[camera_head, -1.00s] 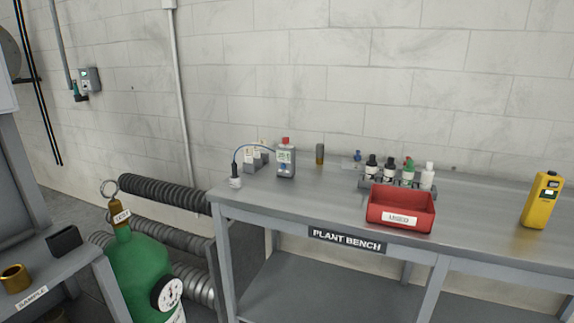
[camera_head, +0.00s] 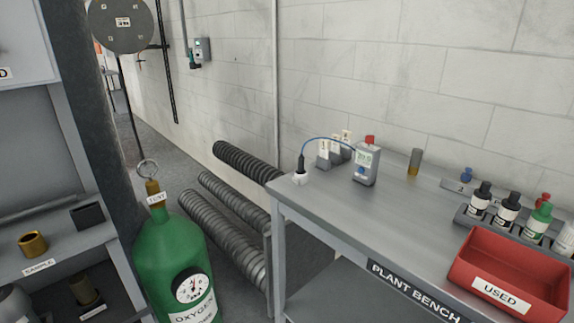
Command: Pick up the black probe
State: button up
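The black probe (camera_head: 301,164) stands upright in a small white cup (camera_head: 300,179) at the near left corner of the plant bench (camera_head: 345,218). A blue cable (camera_head: 325,139) arcs from its top to a grey handheld meter (camera_head: 366,166) with a lit display and a red top. The meter stands on the bench to the right of the probe. The probe's lower end is hidden in the cup. My gripper is not in view.
A green oxygen cylinder (camera_head: 170,250) with a gauge stands on the floor left of the bench. Ribbed hoses (camera_head: 226,228) lie behind it. A red bin (camera_head: 512,268) and a rack of bottles (camera_head: 507,207) occupy the bench's right. The bench top around the probe's front is fairly clear.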

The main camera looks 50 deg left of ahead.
aim_at(301, 160)
jog(key=u, duration=0.65)
jog(key=i, duration=0.75)
jog(key=u, duration=1.25)
jog(key=i, duration=0.25)
jog(key=u, duration=0.05)
